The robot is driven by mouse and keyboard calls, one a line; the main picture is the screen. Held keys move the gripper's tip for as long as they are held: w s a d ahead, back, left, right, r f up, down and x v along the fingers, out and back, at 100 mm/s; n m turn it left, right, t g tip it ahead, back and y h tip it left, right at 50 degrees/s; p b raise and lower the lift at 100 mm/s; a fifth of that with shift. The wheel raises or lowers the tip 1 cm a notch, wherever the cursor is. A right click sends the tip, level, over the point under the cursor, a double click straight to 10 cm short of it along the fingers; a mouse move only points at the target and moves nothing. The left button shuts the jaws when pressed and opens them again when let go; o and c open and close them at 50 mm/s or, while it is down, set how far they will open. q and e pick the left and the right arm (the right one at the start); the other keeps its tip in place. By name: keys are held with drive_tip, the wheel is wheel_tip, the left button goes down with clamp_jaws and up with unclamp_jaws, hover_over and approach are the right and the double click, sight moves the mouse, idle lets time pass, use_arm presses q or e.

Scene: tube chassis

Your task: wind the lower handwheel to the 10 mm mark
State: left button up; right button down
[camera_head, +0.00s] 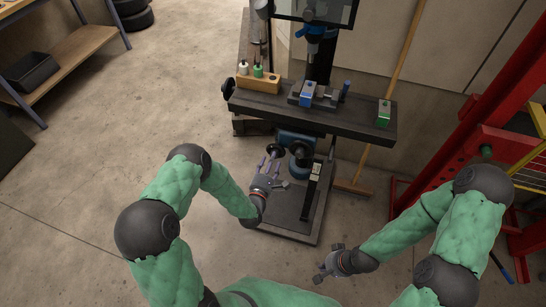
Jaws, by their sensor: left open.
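The lower handwheel (297,149) appears as a dark round shape below the front of the machine table, partly hidden and small in the head view. A dark knob (272,150) stands to its left. My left gripper (268,166) is open, its fingers pointing up at this knob, just below it. I cannot tell whether they touch. An upright dark strip with a pale label (315,170), perhaps the scale, stands to the right; its marks are too small to read. My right gripper (323,270) is low in front of the base, away from the wheel; its finger opening is unclear.
The machine table (360,124) carries a wooden bottle holder (258,83), a vise with a blue block (307,93) and a green block (384,113). A broom (354,187) leans behind. A red frame (470,130) stands at right. Floor at left is clear.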

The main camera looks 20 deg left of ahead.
use_arm(q)
drive_tip(key=s, duration=0.9)
drive_tip(key=shift+a, duration=0.15)
use_arm(e)
drive_tip(key=shift+r, duration=0.1)
